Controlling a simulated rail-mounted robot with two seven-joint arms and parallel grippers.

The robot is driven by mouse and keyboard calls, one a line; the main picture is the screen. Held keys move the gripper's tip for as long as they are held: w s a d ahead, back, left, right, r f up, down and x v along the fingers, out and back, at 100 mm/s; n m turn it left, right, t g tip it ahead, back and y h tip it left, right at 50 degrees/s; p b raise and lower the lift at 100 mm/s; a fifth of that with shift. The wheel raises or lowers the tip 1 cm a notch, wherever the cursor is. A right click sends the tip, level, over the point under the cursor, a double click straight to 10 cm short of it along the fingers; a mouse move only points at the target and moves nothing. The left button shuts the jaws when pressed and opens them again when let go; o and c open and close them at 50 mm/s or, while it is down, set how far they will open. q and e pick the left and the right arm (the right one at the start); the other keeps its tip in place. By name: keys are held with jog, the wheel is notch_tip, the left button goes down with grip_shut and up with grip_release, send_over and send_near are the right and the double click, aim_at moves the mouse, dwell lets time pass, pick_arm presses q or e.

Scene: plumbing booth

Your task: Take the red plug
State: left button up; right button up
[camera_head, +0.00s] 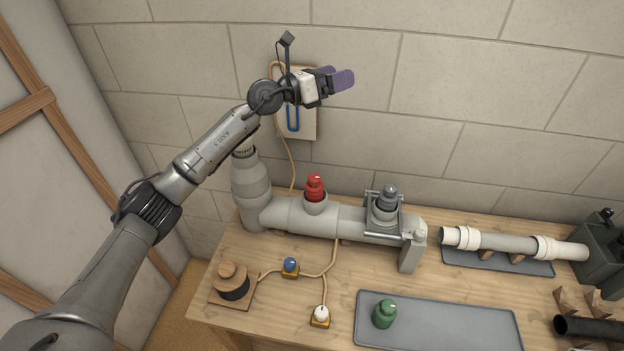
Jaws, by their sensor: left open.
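The red plug (315,187) sits upright in a short grey socket on top of the grey pipe assembly (290,217), near the back of the wooden table. My left gripper (343,80) is open and empty. It is raised in front of the block wall, above the red plug in the picture and apart from it. The purple fingers point to the right. My right gripper is not in view.
A clamped dark grey plug (386,197) stands right of the red plug. A green plug (385,313) is on the grey tray (455,327). Blue (290,265) and white (321,313) pieces sit on corded bases. A white-ringed pipe (505,243) lies at right.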

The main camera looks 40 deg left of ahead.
pick_arm(q)
jog(key=s+a+f+m+g+y, duration=0.1)
jog(key=a+f+m+g+y, duration=0.25)
jog(key=f+g, duration=0.6)
jog(key=m+g+y, duration=0.3)
jog(key=g, duration=0.2)
send_near(311, 186)
jog(key=shift+t+h, duration=0.25)
jog(key=shift+h, duration=0.1)
jog(key=x, duration=0.2)
jog(key=a+b+x, duration=0.1)
jog(key=x, duration=0.2)
jog(key=shift+w+f, duration=0.1)
jog(key=shift+f, duration=0.1)
jog(key=shift+w+f, duration=0.1)
jog(key=shift+f, duration=0.3)
jog(key=shift+b+x, duration=0.4)
jog(key=shift+x, duration=2.1)
jog(key=shift+c, duration=0.5)
jog(key=c, duration=0.7)
jog(key=shift+r, duration=0.1)
jog(key=c, duration=0.5)
